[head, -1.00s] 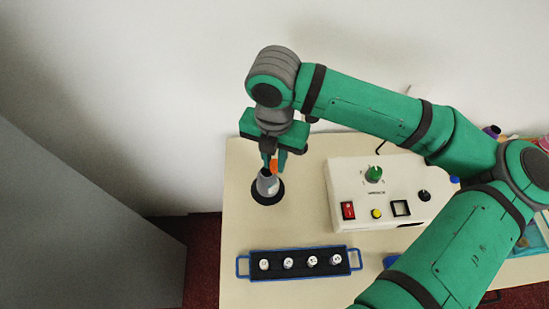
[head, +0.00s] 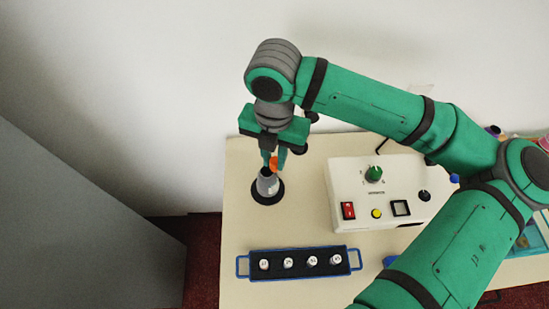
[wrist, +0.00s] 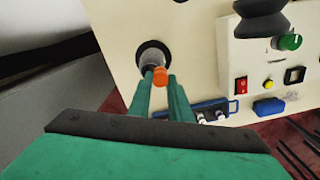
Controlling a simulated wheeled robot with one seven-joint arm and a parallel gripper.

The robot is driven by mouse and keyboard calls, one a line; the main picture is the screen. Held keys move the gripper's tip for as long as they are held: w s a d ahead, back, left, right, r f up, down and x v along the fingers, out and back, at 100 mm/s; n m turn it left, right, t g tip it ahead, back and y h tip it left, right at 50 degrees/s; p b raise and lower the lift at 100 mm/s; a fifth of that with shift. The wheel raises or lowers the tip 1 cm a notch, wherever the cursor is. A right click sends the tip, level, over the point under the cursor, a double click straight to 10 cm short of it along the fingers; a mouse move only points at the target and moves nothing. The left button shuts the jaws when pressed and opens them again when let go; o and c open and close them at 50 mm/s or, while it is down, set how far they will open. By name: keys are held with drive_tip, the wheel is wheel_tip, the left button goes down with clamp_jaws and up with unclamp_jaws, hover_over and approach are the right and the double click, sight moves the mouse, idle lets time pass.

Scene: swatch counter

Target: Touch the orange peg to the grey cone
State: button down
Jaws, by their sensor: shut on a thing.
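The grey cone (head: 267,184) stands upright on a round black base (head: 271,198) near the table's back left; it also shows in the wrist view (wrist: 152,56). My gripper (head: 274,161) is just above the cone, pointing down, with its fingers shut on the orange peg (head: 273,163). In the wrist view the peg (wrist: 160,77) sits between the green fingertips, right by the cone's top. The peg's lower part is hidden, so I cannot tell whether it touches the cone.
A white control box (head: 350,173) with a green knob, red switch and yellow button stands to the right. A blue-framed black rack (head: 299,263) with several white-topped items lies in front. The table between cone and rack is clear.

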drive_tip(key=shift+r, duration=1.85)
